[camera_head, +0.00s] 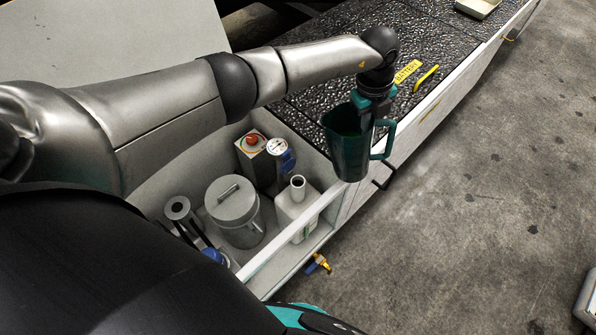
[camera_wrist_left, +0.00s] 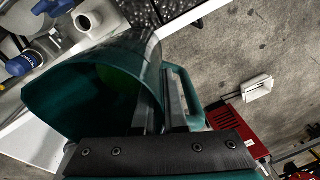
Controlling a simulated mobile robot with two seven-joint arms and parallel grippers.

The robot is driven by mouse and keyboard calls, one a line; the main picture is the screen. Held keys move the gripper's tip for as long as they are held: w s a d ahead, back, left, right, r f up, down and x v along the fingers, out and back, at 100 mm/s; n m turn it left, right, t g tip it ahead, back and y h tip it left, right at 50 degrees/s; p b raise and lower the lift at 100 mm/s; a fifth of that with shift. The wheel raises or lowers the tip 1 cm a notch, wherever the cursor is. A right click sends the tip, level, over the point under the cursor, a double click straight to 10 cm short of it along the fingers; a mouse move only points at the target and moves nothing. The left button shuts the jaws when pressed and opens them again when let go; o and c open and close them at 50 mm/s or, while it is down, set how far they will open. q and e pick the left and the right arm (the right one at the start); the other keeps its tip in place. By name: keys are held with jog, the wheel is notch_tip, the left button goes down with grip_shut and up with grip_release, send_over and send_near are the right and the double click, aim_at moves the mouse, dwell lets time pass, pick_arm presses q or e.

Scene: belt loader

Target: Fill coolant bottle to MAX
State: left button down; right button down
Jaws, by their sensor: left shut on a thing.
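My left gripper (camera_head: 374,100) is shut on a dark green translucent jug (camera_head: 347,152), close to its handle. The jug hangs roughly upright above the edge of the engine bay, with a brighter green patch inside. In the left wrist view the jug (camera_wrist_left: 75,100) fills the middle, its wide mouth beside the bottle neck. The white coolant bottle (camera_head: 292,219) stands in the bay, below and left of the jug, its round neck uncapped. Its neck also shows in the left wrist view (camera_wrist_left: 88,20). The liquid level in the bottle cannot be read. My right gripper is not in view.
The bay also holds a grey lidded canister (camera_head: 233,212), a box with a red button (camera_head: 252,147), a round gauge (camera_head: 278,148) and a grey cylinder (camera_head: 178,208). The bay's white front wall (camera_head: 290,240) stands before the bottle. A yellow handle (camera_head: 427,78) lies on the black deck.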

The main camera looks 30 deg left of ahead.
aim_at(348, 128)
pick_arm(q)
jog(key=shift+f, duration=0.35)
jog(key=shift+a+r+h, duration=0.2)
jog(key=shift+a+h, duration=0.05)
jog(key=shift+h, duration=0.35)
jog(key=h, duration=0.1)
jog(key=a+t+h+b, duration=0.2)
jog(key=shift+s+r+h, duration=0.25)
jog(key=shift+s+h, duration=0.15)
jog(key=h+b, duration=0.1)
jog(key=b, duration=0.1)
jog(key=a+t+b, duration=0.1)
jog(key=b, duration=0.1)
jog(key=shift+s+a+f+h+b, duration=0.2)
jog(key=shift+s+h+b, duration=0.1)
jog(key=shift+s+h, duration=0.1)
jog(key=shift+r, duration=0.2)
jog(key=shift+a+f+b, duration=0.1)
jog(key=shift+a+b, duration=0.15)
jog(key=shift+b, duration=0.35)
